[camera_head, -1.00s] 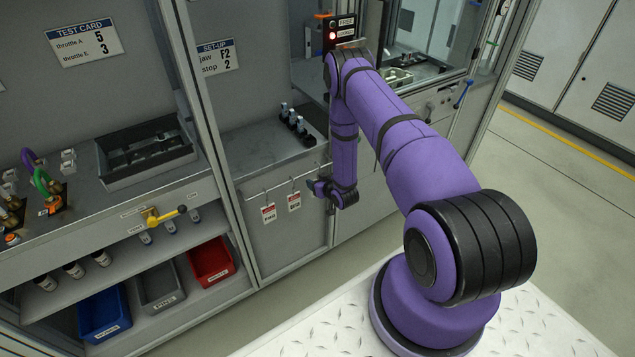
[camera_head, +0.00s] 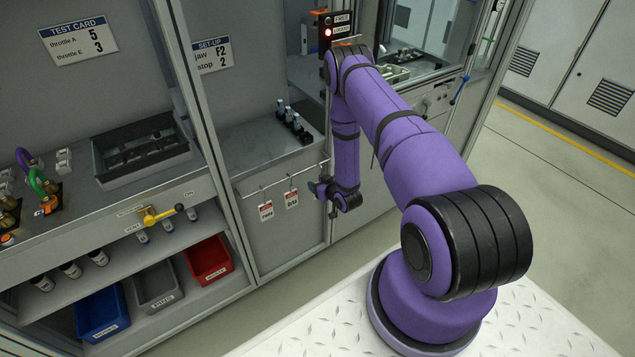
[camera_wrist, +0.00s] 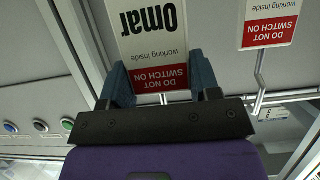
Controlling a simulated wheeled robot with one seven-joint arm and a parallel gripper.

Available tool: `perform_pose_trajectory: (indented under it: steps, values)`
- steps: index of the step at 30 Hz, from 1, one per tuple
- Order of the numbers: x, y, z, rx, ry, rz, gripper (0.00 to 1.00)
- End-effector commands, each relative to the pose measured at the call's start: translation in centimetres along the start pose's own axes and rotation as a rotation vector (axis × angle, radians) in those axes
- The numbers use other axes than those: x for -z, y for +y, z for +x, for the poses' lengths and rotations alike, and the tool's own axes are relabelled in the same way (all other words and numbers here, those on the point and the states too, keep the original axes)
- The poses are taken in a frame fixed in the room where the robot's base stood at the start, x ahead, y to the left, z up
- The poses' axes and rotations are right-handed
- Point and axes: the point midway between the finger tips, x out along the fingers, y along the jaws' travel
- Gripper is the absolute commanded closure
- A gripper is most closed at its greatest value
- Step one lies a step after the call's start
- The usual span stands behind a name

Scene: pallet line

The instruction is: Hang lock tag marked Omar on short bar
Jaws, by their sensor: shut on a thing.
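The lock tag marked Omar (camera_wrist: 150,30) is white with a red band and stands upside down in the wrist view. My gripper (camera_wrist: 160,78) is shut on it, with a blue finger at each side of the tag. In the head view my gripper (camera_head: 320,190) is beside the right end of a thin metal bar (camera_head: 262,189) on the cabinet front; the Omar tag cannot be made out there. The bar also shows in the wrist view (camera_wrist: 290,96). I cannot tell whether this is the short bar, or whether the held tag touches it.
Two red-and-white tags, a left one (camera_head: 266,211) and a right one (camera_head: 291,200), hang from the bar. One similar tag (camera_wrist: 270,22) shows at the right in the wrist view. Red, grey and blue bins stand lower left.

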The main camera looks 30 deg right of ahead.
Motion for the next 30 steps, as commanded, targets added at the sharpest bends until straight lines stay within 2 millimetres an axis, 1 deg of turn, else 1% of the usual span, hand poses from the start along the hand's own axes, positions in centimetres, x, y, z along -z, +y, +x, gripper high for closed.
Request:
perform_pose_trajectory:
  steps: [30]
  values:
    - [-1.7,0.0,-4.1,0.000,-0.001,0.001,0.72]
